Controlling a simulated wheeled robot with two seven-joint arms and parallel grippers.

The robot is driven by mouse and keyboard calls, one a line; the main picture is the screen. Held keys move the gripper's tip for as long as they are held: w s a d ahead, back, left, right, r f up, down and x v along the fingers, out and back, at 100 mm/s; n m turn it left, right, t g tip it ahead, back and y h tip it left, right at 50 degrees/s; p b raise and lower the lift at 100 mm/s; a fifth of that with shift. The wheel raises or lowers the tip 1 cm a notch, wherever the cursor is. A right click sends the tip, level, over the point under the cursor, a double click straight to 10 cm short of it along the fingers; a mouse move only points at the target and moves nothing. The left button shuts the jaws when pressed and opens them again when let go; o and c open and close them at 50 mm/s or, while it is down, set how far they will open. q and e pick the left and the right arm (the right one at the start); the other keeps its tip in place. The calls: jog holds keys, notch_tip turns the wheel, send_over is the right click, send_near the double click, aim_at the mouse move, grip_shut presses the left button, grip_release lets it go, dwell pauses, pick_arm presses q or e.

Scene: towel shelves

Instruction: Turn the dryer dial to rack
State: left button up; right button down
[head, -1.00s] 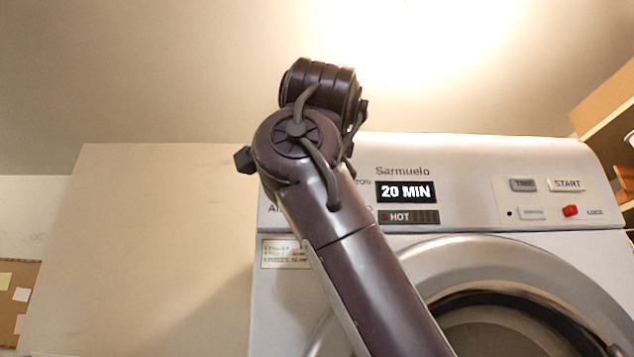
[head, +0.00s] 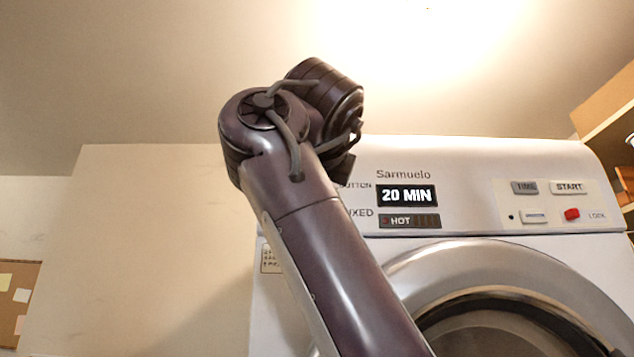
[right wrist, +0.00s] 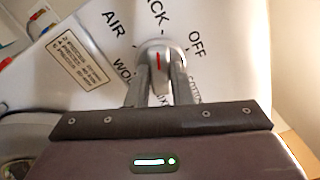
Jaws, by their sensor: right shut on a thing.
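The dryer (head: 470,155) fills the right of the head view, with my right arm across its left part. The arm hides the dial and the right gripper there. In the right wrist view the silver dial (right wrist: 158,48) has a red mark. My right gripper (right wrist: 160,62) is shut on the dial, one finger on each side. Labels AIR, a partly cut "ACK", OFF and WOOL surround it; others are partly hidden by the fingers. The red mark points up in the picture, roughly toward the "ACK" label (right wrist: 154,14). My left gripper is in neither view.
The display (head: 407,195) reads 20 MIN, with HOT lit below it. TIME and START (head: 568,187) buttons and a red button (head: 572,214) are on the panel's right. The round door (head: 430,270) is below. A shelf (head: 610,115) stands at the right edge.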

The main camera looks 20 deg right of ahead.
jog(key=shift+w+a+f+m, duration=0.1)
jog(key=shift+w+f+m, duration=0.1)
jog(key=shift+m, duration=0.4)
jog(key=c, duration=1.3)
grip_release()
jog(key=shift+s+r, duration=0.1)
jog(key=shift+s, duration=0.05)
jog(key=shift+d, duration=0.2)
